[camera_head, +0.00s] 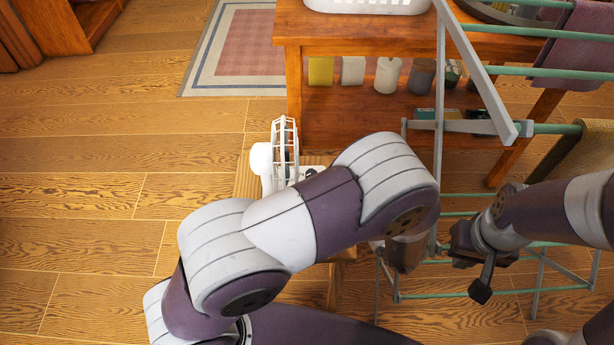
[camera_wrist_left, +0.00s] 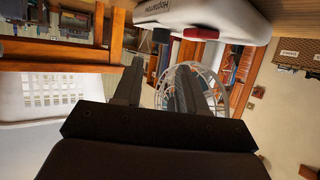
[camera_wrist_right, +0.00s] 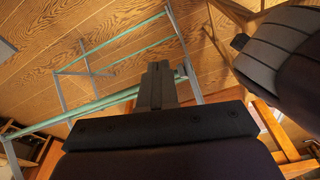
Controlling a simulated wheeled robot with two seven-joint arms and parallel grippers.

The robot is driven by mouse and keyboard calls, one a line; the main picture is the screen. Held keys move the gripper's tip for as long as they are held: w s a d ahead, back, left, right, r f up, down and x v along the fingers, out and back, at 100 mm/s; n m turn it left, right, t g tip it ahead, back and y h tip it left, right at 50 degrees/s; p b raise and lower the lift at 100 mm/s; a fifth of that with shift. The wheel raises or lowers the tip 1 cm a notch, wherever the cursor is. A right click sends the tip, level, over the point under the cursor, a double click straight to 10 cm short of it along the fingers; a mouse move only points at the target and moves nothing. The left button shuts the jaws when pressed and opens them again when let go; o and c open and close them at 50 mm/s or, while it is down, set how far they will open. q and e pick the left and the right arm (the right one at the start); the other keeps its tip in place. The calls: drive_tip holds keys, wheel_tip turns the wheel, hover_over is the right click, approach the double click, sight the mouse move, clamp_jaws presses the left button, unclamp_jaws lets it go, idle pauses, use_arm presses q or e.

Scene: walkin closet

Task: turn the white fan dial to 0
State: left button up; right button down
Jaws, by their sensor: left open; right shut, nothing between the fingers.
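The white fan (camera_head: 285,150) stands on a low wooden stool (camera_head: 247,182) in the head view, its cage upright. My left arm passes in front and hides part of its base. In the left wrist view the fan's cage (camera_wrist_left: 216,85) appears beyond my fingers, and its white base (camera_wrist_left: 225,14) with a red part (camera_wrist_left: 201,33) and a dark part is at the top. I cannot make out the dial or its setting. My left gripper (camera_wrist_left: 160,68) is open, empty and near the base; I see no contact. My right gripper (camera_head: 483,285) is shut and empty, away from the fan.
A drying rack (camera_head: 470,213) with green bars stands at the right, close to my right gripper. A wooden table (camera_head: 385,45) behind the fan holds a white basket (camera_head: 367,5), with several canisters on its lower shelf. Open floor (camera_head: 100,200) lies at the left, with a rug (camera_head: 240,50) behind.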

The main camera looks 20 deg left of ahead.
use_arm(q)
drive_tip(key=b+x, duration=0.2)
drive_tip(key=x, duration=0.8)
drive_tip(key=shift+f, duration=0.15)
drive_tip(key=c, duration=0.8)
